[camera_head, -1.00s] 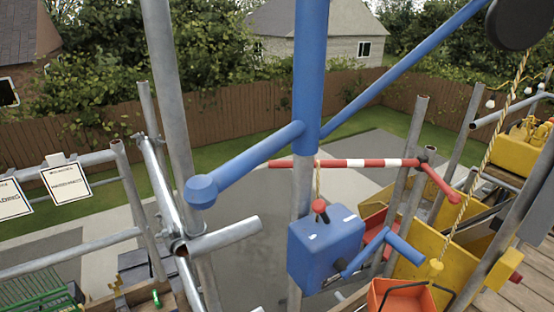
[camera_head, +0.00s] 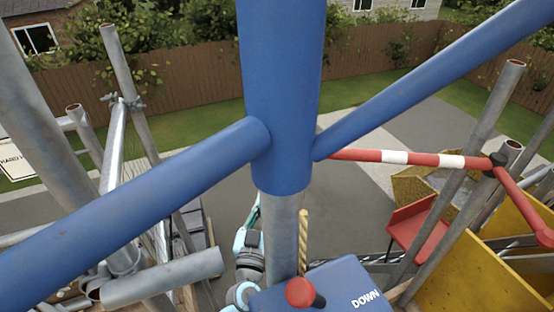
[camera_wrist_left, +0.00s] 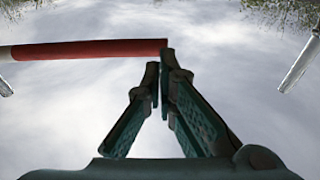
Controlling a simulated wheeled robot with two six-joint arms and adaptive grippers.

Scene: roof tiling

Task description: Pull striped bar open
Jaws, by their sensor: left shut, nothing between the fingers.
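The red and white striped bar (camera_head: 420,159) runs level across the scaffold gap in the head view. Its left end passes behind the blue post, and its right end meets a dark clamp on a grey pole. In the left wrist view the bar (camera_wrist_left: 100,49) comes in from the left, and its red end stops just beyond my fingertips. My left gripper (camera_wrist_left: 162,75) is shut and empty, with its tips close to that end; I cannot tell whether they touch. In the head view, part of my left arm shows behind the grey pole. My right gripper is not in view.
A thick blue post (camera_head: 280,90) with slanting blue arms stands close in front. A blue box (camera_head: 330,290) marked DOWN with a red knob hangs below, beside a rope (camera_head: 303,240). Grey scaffold poles stand at both sides. Yellow panels (camera_head: 470,275) are at the right.

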